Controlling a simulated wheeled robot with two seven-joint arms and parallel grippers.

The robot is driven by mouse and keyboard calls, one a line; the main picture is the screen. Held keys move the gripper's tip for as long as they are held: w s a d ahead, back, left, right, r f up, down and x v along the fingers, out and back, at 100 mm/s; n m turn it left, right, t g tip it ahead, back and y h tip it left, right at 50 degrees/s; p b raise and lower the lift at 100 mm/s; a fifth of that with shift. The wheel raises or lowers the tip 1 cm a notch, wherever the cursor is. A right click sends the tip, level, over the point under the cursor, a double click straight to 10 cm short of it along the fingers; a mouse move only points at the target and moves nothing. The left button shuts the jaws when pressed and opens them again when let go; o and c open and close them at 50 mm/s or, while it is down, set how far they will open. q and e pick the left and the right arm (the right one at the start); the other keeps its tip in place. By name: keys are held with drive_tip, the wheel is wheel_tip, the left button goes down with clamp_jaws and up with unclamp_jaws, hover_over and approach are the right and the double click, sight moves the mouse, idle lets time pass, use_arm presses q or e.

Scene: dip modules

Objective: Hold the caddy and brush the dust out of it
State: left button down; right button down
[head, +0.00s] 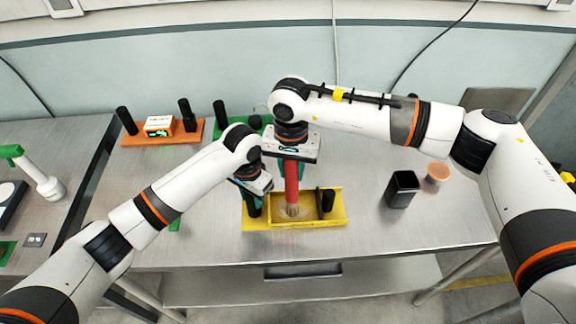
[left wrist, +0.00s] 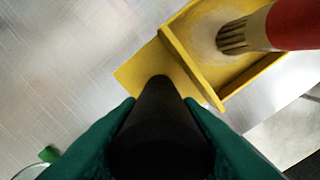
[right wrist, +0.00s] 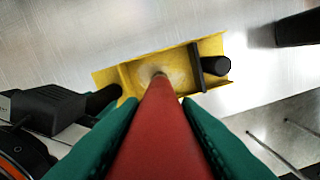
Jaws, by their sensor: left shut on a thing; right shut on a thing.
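The yellow caddy (head: 326,223) sits on the metal table, with a black post handle at each end. My left gripper (head: 252,200) is shut on the caddy's left black handle (left wrist: 160,110). My right gripper (head: 291,168) is shut on the red brush handle (head: 291,180), above the caddy. The brush bristles (left wrist: 234,38) point down into the caddy's tray, where pale dust (left wrist: 207,40) shows on the floor around them. The caddy's right black handle (right wrist: 216,66) is free. In the right wrist view the red handle (right wrist: 160,135) hides much of the bristles.
An orange caddy (head: 180,136) with black posts stands at the back left, and a green one (head: 250,122) behind my left arm. A black cup (head: 402,188) and an orange-brown round container (head: 436,177) stand at the right. The table's front strip is clear.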

drive_tip(key=shift+s+r+n, duration=0.3)
drive_tip(key=shift+s, duration=0.1)
drive_tip(key=d, duration=0.5)
drive_tip(key=shift+w+d, duration=0.1)
drive_tip(key=shift+w, duration=0.3)
drive_tip(key=shift+s, duration=0.1)
